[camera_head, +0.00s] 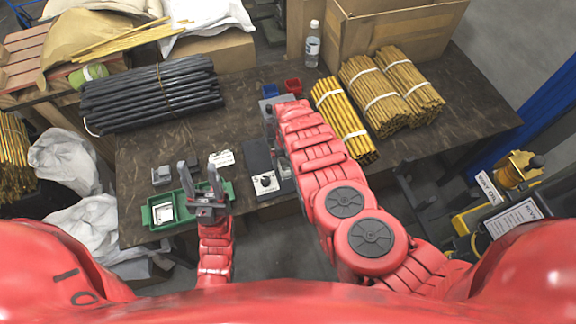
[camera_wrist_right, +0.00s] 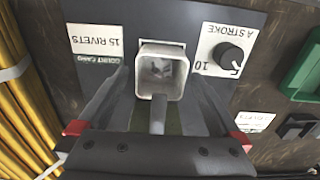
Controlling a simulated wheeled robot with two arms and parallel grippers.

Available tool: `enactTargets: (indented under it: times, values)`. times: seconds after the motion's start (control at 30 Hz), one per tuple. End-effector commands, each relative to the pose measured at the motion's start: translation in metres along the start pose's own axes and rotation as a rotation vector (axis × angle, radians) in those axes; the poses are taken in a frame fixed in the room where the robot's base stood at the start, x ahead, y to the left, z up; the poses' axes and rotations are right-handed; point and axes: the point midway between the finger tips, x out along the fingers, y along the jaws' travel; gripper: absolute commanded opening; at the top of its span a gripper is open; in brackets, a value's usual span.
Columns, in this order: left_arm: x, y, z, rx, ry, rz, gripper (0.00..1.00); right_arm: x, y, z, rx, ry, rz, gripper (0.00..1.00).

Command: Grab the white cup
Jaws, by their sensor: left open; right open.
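In the right wrist view a small white square cup (camera_wrist_right: 162,70) sits against the dark face of a rivet press (camera_wrist_right: 110,20), with its opening facing the camera. Its inside looks grey, with something dark in it. My right gripper (camera_wrist_right: 158,98) is open, with one dark finger on each side of the cup. A grey bar shows between the fingers, up to the cup's near edge. I cannot tell whether the fingers touch the cup.
A press with a knob (camera_head: 265,182) stands left of my right arm. Yellow rod bundles (camera_head: 340,112) lie to its right, black rods (camera_head: 150,95) at the back left. Red (camera_head: 293,86) and blue (camera_head: 269,91) bins and a bottle (camera_head: 313,45) stand behind.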

Motion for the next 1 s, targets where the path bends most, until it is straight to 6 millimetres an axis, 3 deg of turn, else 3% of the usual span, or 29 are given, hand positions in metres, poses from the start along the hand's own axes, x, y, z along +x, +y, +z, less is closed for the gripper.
enactTargets:
  times: [0.2,0.5,1.0]
  values:
    - [-0.0069,0.0003,0.0012,0.0,-0.001,0.0,0.5,0.0163,0.0005,0.0017,0.002,-0.003,0.0,1.0]
    - [-0.0068,0.0003,0.0011,0.0,0.0,0.0,0.5,0.0164,-0.0006,0.001,0.001,-0.002,-0.002,1.0]
    - [-0.0068,0.0003,0.0012,0.0,-0.001,0.0,0.5,0.0162,-0.0007,0.0009,0.001,-0.002,-0.002,0.12]
